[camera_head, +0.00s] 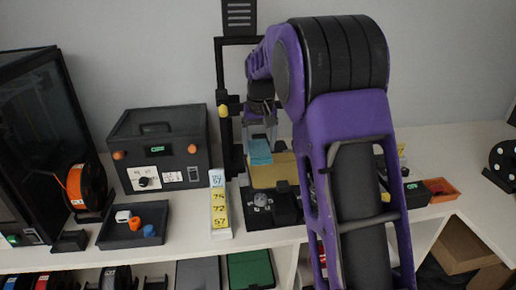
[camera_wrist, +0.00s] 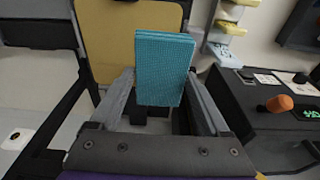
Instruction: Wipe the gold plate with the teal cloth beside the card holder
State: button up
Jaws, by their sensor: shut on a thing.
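The gold plate (camera_head: 268,178) lies on a black machine with an upright frame, left of my arm in the head view. It fills the upper left of the wrist view (camera_wrist: 112,42). My gripper (camera_head: 262,141) points down over the plate's back part and is shut on the teal cloth (camera_head: 259,154). In the wrist view the folded cloth (camera_wrist: 163,65) sits between the two fingers (camera_wrist: 160,98) and overlaps the plate. I cannot tell whether it touches the plate. The white card holder (camera_head: 220,208) with yellow cards stands just left of the machine; it also shows in the wrist view (camera_wrist: 216,48).
A black box with orange knobs (camera_head: 158,150) and a dark tray with small parts (camera_head: 133,226) stand to the left. The machine's upright frame (camera_head: 225,130) rises close beside my gripper. An orange bin (camera_head: 441,190) lies to the right. The counter's front left is partly bare.

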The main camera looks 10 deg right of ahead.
jog(key=shift+r, duration=1)
